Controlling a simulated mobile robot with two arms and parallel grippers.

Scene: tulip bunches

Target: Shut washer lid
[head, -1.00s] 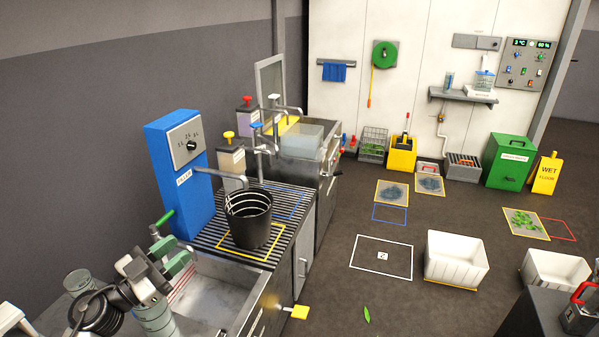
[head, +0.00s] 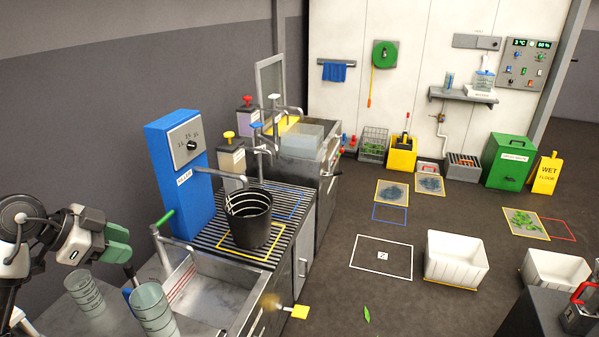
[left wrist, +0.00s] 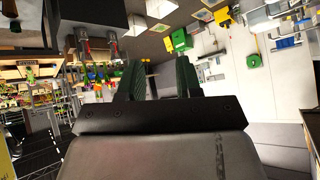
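The washer appears to be the steel unit (head: 300,150) at the far end of the counter row in the head view. A grey framed panel (head: 271,85), which looks like its lid, stands upright at its back left. A clear tub (head: 302,138) sits on the unit. My left gripper (head: 122,243), with green finger pads, is at the left, beside the near sink and well away from the washer. In the left wrist view its two fingers (left wrist: 160,78) stand apart with nothing between them. My right gripper is not in view.
A black bucket (head: 250,218) stands on the slatted drainboard beside the blue dispenser (head: 180,170). Two clear measuring cups (head: 153,308) stand near my left arm by the sink (head: 215,292). White tubs (head: 457,258) sit on the floor at right. The middle floor is mostly clear.

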